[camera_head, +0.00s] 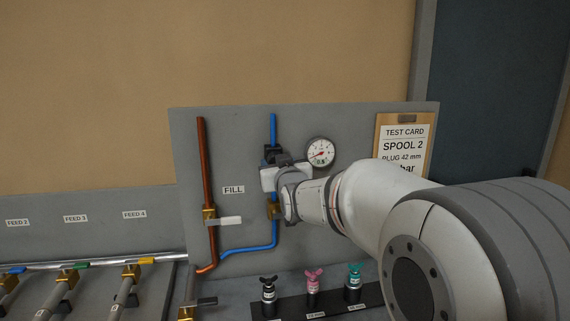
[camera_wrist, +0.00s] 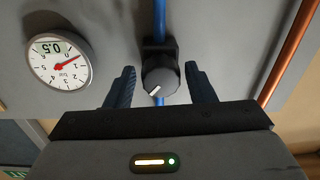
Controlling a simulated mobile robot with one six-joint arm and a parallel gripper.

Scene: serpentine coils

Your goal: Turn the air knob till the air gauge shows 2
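The air knob (camera_wrist: 160,76) is a black round knob with a white pointer mark, on the blue pipe in the wrist view. My gripper (camera_wrist: 161,86) is open, with one dark finger on each side of the knob and a visible gap on both sides. In the head view my gripper (camera_head: 272,174) is at the blue pipe and mostly hides the knob. The air gauge (camera_wrist: 59,64) is a white round dial with a red needle, seen upside down in the wrist view. In the head view the gauge (camera_head: 320,152) is upright and its needle points lower left, near the scale's low end.
A copper pipe (camera_head: 205,165) and a white-handled valve (camera_head: 228,220) are left of the blue pipe (camera_head: 273,130). A test card (camera_head: 404,140) hangs right of the gauge. Pink (camera_head: 313,275), teal (camera_head: 354,275) and black (camera_head: 268,284) plugs stand on a rack below.

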